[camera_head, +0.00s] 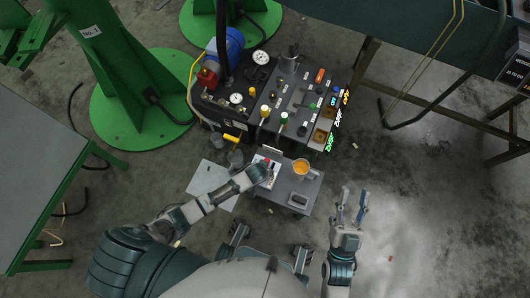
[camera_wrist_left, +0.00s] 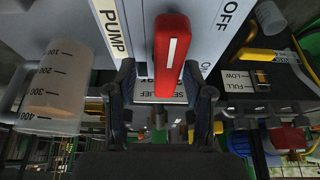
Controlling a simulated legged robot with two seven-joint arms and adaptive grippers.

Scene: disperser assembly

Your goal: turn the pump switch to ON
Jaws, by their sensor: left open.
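The pump switch is a red handle with a white stripe (camera_wrist_left: 172,50), on a grey panel between a PUMP label (camera_wrist_left: 110,25) and an OFF label (camera_wrist_left: 229,14). Its stripe runs up and down in the left wrist view. My left gripper (camera_wrist_left: 159,85) is open, with one finger on each side of the handle's near end; contact cannot be told. In the head view my left gripper (camera_head: 263,172) is at the white switch panel, partly hiding it. My right gripper (camera_head: 353,206) is open and empty, to the right of the small cart.
A graduated beaker (camera_wrist_left: 55,85) is left of the switch in the wrist view. The cart (camera_head: 309,187) carries an orange-filled cup (camera_head: 301,168) and a small dark item (camera_head: 299,198). The control console (camera_head: 295,100) stands behind. Open floor (camera_head: 430,200) lies to the right.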

